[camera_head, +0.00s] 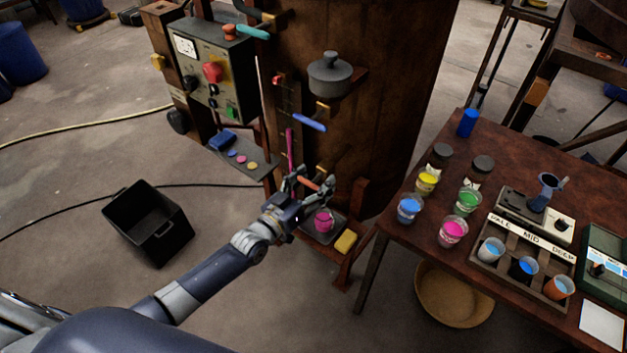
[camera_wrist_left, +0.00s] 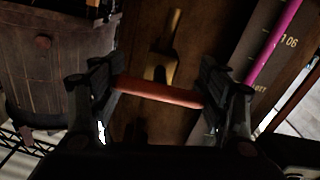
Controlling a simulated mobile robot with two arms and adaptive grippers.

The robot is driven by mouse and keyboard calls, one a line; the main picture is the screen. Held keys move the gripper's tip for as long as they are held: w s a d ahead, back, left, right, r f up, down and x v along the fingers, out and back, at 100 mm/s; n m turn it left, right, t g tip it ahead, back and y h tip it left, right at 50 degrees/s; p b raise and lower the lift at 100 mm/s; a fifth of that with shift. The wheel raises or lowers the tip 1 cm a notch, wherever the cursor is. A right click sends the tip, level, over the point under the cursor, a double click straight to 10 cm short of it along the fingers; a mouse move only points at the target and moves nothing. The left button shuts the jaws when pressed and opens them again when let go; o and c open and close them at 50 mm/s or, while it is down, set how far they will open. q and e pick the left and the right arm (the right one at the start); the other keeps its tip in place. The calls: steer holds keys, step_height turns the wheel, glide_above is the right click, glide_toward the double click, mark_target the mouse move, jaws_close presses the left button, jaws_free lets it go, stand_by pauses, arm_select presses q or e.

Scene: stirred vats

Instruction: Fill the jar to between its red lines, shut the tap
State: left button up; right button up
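A small jar with pink liquid (camera_head: 323,221) stands on a dark tray at the foot of the large brown vat (camera_head: 360,130). Its red lines are too small to make out. The tap's orange-red handle (camera_head: 308,184) is just above the jar. My left gripper (camera_head: 314,183) is at this handle, its fingers wide apart. In the left wrist view the handle (camera_wrist_left: 158,93) lies crosswise between the two fingers (camera_wrist_left: 160,98), its ends close to them; contact is unclear. The brass tap body (camera_wrist_left: 165,55) shows behind it. My right gripper is not in view.
A yellow sponge (camera_head: 346,242) lies right of the jar. A pink gauge tube (camera_head: 289,150) runs up the vat. A blue lever (camera_head: 309,123) is higher up. A table (camera_head: 400,240) with several colour jars stands at right. A black bin (camera_head: 148,222) stands on the floor.

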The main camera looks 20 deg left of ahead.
arm_select(q)
steer(key=shift+a, duration=0.1)
steer(key=shift+c, duration=0.4)
steer(key=shift+n+b, duration=0.5)
steer(key=shift+n, duration=0.6)
steer(key=n, duration=0.3)
steer(key=shift+b, duration=0.35)
steer(key=o, duration=1)
steer(key=shift+a, duration=0.1)
steer(key=shift+s, duration=0.1)
steer(key=shift+s+f, duration=0.1)
steer(key=shift+s, duration=0.15)
steer(key=v, duration=1.1)
steer(key=shift+s+a, duration=0.1)
